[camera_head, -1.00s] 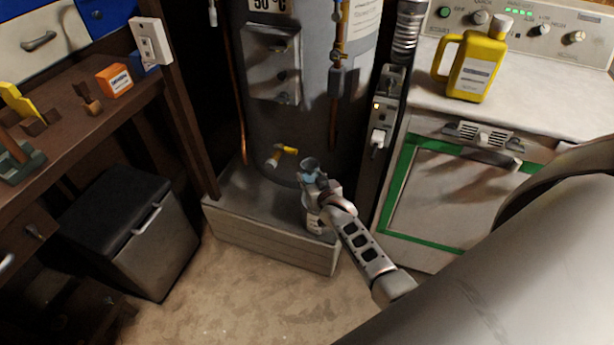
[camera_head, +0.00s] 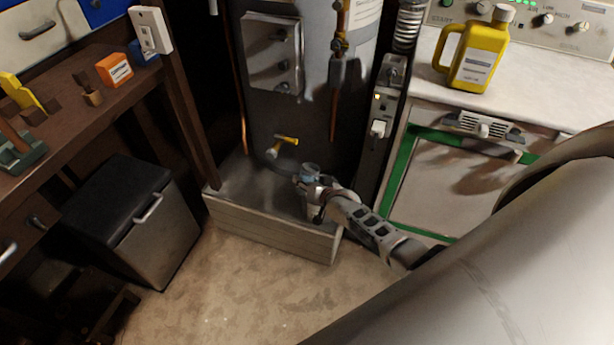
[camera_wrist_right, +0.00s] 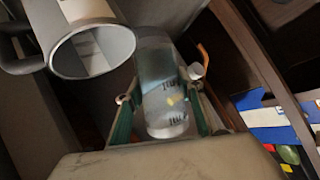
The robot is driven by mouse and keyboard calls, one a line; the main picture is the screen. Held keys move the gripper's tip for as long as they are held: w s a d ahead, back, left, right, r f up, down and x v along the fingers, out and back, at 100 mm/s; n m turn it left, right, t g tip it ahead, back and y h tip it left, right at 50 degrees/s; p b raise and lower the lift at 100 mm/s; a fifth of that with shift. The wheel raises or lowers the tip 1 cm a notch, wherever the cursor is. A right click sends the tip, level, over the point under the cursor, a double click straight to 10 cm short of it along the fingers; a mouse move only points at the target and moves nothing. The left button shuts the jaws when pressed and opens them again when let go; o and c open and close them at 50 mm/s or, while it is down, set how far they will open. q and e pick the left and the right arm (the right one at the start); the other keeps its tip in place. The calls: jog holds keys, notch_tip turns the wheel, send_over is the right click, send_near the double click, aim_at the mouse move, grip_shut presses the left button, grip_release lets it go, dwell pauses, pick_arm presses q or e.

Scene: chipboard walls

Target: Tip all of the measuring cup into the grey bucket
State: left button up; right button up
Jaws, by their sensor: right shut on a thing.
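My right gripper (camera_wrist_right: 160,100) is shut on the clear measuring cup (camera_wrist_right: 160,80), its fingers on both sides of it. The cup has dark printed marks and looks bluish inside. In the head view the small bluish cup (camera_head: 310,169) shows at the tip of my right gripper (camera_head: 304,182), low in front of the grey tank. A grey round container with an open rim, seemingly the grey bucket (camera_wrist_right: 60,16), is beside the cup in the wrist view. In the head view it is mostly hidden by my gripper. I cannot tell whether anything is flowing. My left gripper is not in view.
The plinth (camera_head: 270,232) under the grey tank (camera_head: 310,110) is below my gripper. A yellow-handled tap (camera_head: 285,142) is close to the cup. A black-lidded bin (camera_head: 120,205) stands left. A yellow jug (camera_head: 476,58) stands on the white appliance at right.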

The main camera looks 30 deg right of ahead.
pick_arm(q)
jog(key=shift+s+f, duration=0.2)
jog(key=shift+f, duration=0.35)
pick_arm(e)
jog(key=shift+a+f+m, duration=0.15)
jog(key=shift+f+m, duration=0.15)
jog(key=shift+f, duration=0.4)
pick_arm(q)
jog(key=shift+b, duration=0.3)
pick_arm(e)
jog(key=shift+y, duration=0.3)
